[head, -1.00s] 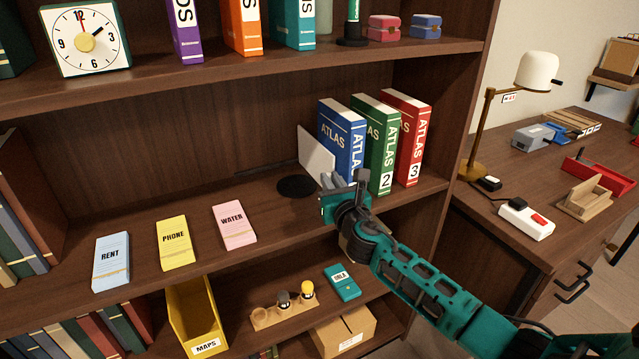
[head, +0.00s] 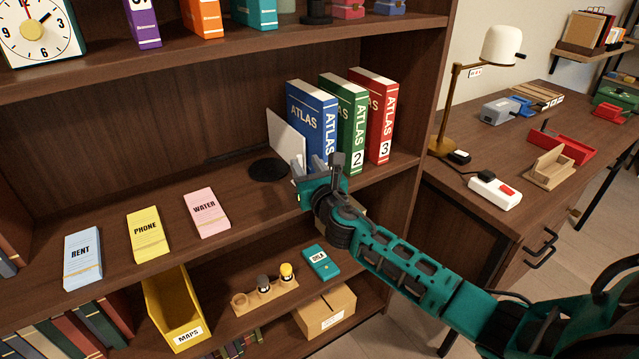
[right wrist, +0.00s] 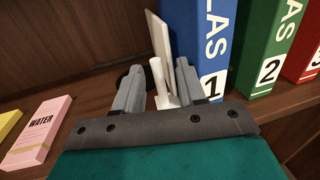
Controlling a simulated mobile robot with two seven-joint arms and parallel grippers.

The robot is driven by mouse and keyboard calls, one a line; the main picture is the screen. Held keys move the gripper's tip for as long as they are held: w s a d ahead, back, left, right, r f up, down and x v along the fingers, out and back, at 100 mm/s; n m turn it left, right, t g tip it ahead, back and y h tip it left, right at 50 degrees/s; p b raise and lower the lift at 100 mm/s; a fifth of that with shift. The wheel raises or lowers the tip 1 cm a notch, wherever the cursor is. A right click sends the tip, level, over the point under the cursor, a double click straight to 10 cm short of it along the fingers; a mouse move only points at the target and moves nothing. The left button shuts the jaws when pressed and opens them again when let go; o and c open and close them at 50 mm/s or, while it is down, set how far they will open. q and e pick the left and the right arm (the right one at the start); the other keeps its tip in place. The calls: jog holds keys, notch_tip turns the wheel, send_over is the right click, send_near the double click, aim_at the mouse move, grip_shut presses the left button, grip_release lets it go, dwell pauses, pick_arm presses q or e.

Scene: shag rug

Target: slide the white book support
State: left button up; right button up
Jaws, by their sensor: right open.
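The white book support (head: 287,134) stands upright on the middle shelf, just left of the blue atlas (head: 311,122). In the right wrist view its upright plate (right wrist: 157,36) rises behind the fingers, and a white post on its low base (right wrist: 161,86) shows between them. My right gripper (head: 312,168) is open in front of the support, with one finger on each side of the post. Whether the fingers touch it I cannot tell. In the head view my gripper hides the support's lower part. My left gripper is not in view.
Green (head: 344,120) and red (head: 375,115) atlases stand right of the blue one. A black disc (head: 268,170) lies on the shelf left of the support. Pink (head: 206,212), yellow (head: 148,234) and blue (head: 83,257) booklets lie farther left. Shelf between disc and pink booklet is clear.

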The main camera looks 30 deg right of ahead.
jog(key=s+a, duration=0.1)
jog(key=s, duration=1)
jog(key=shift+a+p, duration=0.35)
jog(key=shift+s, duration=0.1)
jog(key=s+a+f+m+g+y, duration=0.1)
jog(key=s+f+m, duration=0.4)
jog(key=m, duration=0.5)
jog(key=s+a+f+m+g+y+p, duration=0.1)
jog(key=s+a+f+m+g+y, duration=0.1)
jog(key=s+a+f+m, duration=0.4)
jog(key=s+a+f+m+g+y+p, duration=0.1)
jog(key=s+a+f+m+g, duration=0.3)
jog(key=m, duration=1.1)
jog(key=s+f, duration=0.1)
jog(key=s, duration=0.2)
jog(key=shift+f+m+y, duration=0.25)
jog(key=shift+m+y, duration=0.15)
jog(key=shift+s, duration=0.1)
